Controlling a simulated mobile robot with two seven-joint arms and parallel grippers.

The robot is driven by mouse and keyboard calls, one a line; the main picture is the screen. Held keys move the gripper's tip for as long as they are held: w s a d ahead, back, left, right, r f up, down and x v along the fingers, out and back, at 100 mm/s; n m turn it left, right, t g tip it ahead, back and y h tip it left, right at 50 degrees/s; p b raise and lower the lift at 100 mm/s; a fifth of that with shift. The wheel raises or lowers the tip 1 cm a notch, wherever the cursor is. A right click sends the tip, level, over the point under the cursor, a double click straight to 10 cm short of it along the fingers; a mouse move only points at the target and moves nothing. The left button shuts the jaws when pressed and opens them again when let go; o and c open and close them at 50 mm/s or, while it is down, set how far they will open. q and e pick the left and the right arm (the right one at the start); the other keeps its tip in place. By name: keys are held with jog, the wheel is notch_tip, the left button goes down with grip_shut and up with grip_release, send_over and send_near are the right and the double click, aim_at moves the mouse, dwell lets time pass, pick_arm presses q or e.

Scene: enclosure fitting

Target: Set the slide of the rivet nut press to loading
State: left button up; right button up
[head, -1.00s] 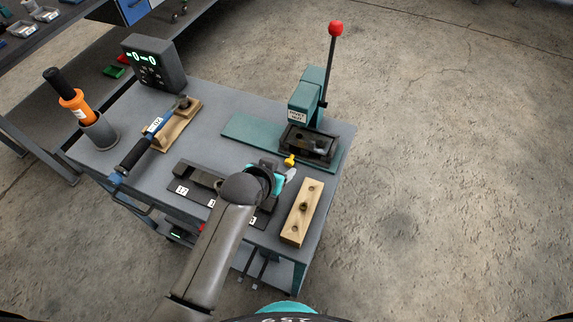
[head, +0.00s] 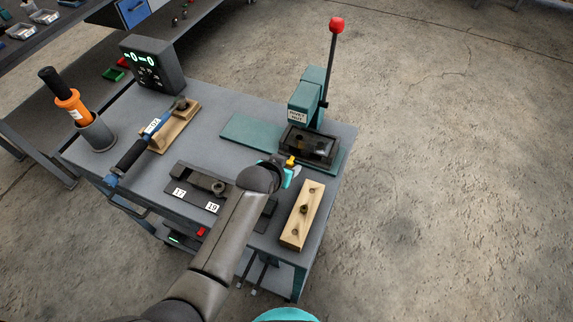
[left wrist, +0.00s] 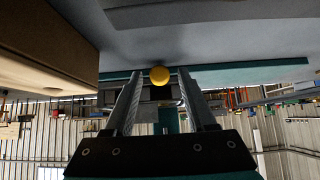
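The teal rivet nut press (head: 306,97) stands at the right end of the cart, its red-knobbed lever (head: 336,26) pointing up. Its dark slide (head: 308,147) sits at the front of the base, with a small yellow knob (head: 290,161) toward me. My left gripper (head: 292,170) is at the knob, and my wrist partly hides it. In the left wrist view the gripper (left wrist: 160,88) is open, the yellow knob (left wrist: 159,75) showing between its fingertips. I cannot tell whether they touch it. My right gripper is not in view.
A wooden block (head: 302,214) lies close right of my left gripper. A dark numbered holder (head: 202,186) lies left of my arm. The cart top (head: 205,138) between is bare.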

pick_arm(q)
grip_shut()
dwell(1.2)
